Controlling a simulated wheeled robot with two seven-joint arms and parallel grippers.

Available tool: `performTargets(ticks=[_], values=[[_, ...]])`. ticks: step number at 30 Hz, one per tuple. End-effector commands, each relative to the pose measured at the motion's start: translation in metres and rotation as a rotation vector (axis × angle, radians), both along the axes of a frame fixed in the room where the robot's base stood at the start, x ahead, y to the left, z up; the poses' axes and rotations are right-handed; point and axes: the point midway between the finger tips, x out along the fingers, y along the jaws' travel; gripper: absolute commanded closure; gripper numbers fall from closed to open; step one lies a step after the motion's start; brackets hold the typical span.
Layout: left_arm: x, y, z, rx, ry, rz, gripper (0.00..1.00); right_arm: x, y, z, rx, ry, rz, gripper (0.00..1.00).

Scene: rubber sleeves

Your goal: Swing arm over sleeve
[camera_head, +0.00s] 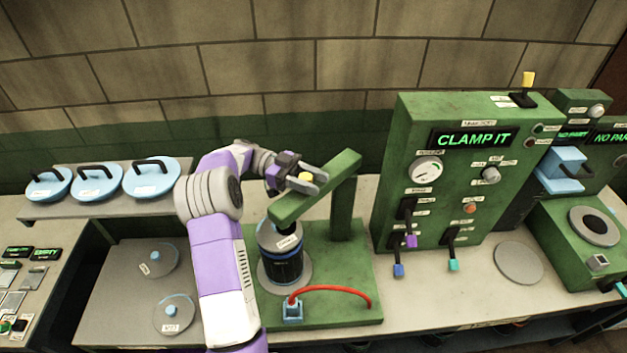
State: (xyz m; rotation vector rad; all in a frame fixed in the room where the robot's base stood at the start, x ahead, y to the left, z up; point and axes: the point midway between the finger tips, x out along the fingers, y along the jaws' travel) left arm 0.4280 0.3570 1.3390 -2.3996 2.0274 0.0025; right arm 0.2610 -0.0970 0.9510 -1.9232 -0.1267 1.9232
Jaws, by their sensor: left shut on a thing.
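The green swing arm (326,180) reaches from its upright post (343,212) toward the front left, with its free end above the sleeve. The sleeve (284,268) is a dark cylinder with blue bands, standing upright on a round grey plate on the green base (343,268). My left arm hides part of the base's left side. Whether the swing arm touches the sleeve top is hard to tell. My right gripper is not in view.
A green control panel (470,170) reading "CLAMP IT" stands to the right, with levers along its front. A red hose (330,289) curves over the base front. Blue lids (97,182) sit on a shelf at left. A green machine (590,235) stands far right.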

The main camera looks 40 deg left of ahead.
Motion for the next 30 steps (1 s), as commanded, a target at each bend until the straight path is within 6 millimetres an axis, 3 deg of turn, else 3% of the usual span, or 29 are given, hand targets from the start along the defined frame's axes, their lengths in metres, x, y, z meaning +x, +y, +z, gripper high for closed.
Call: performTargets(ticks=[20, 21, 25, 30], values=[[0.0026, 0.0031, 0.0001, -0.004, -0.001, -0.061, 1.00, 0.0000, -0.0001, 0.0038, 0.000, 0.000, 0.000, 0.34], [0.0027, 0.0030, 0.0001, -0.004, -0.001, -0.061, 0.58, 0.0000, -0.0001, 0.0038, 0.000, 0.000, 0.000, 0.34], [0.0028, 0.0031, 0.0002, -0.004, -0.001, -0.060, 0.38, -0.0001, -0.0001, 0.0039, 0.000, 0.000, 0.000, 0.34], [0.0029, 0.0033, 0.0002, -0.003, -0.001, -0.058, 0.38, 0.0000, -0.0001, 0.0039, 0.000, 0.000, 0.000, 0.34]])
